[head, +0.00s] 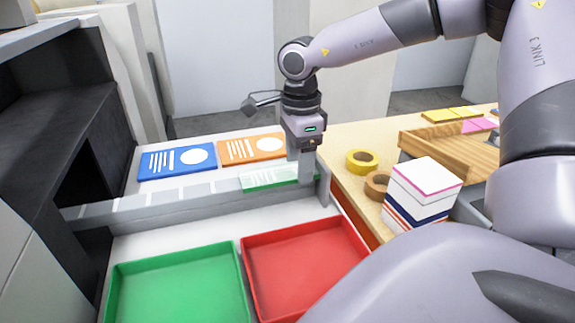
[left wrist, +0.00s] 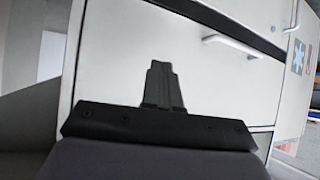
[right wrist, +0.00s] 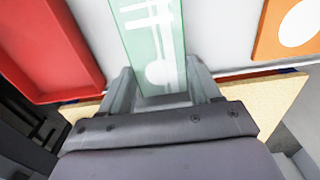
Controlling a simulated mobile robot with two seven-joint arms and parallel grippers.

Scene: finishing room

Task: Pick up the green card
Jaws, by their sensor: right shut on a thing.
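The green card (head: 268,178), pale green with white print, is at the right end of the white surface behind the grey rail. My right gripper (head: 306,172) points down at the card's right end and is shut on it. In the right wrist view the card (right wrist: 150,35) runs out from between the two fingers (right wrist: 163,82). I cannot tell whether the card is lifted or still touches the surface. My left gripper (left wrist: 161,82) shows only in the left wrist view, its fingers together and empty, in front of a pale drawer front.
A blue card (head: 176,161) and an orange card (head: 252,148) lie behind the grey rail (head: 190,204). A green tray (head: 180,285) and a red tray (head: 305,262) stand in front.

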